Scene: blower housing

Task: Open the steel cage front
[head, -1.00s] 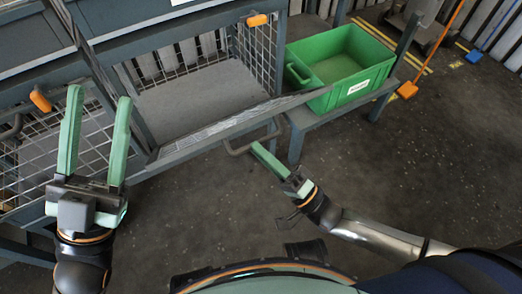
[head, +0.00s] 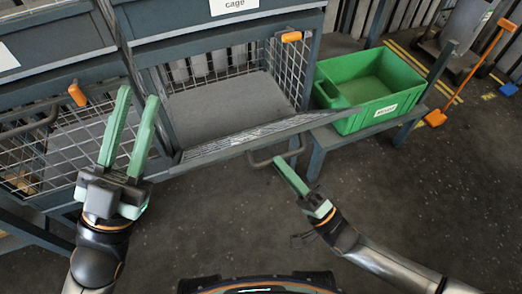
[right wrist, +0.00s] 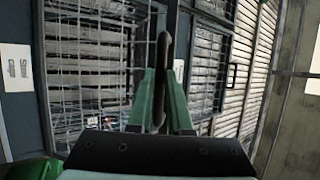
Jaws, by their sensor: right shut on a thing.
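The steel cage front (head: 250,137) is a mesh panel in a grey frame. It is tipped outward and down from the cage opening, its outer edge toward me. Its dark handle (head: 262,161) sticks out from that edge. My right gripper (head: 276,160) is shut on the handle; in the right wrist view the handle (right wrist: 163,70) rises between the green fingers (right wrist: 160,100). My left gripper (head: 138,98) is open and empty, in front of the left mesh panel. How far the front has swung is hard to judge.
The cage bay (head: 225,108) behind the front shows a bare grey floor. A closed mesh panel (head: 50,150) with an orange latch (head: 77,95) is at left. A green crate (head: 365,90) stands on a low shelf at right. The dark floor between my arms is clear.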

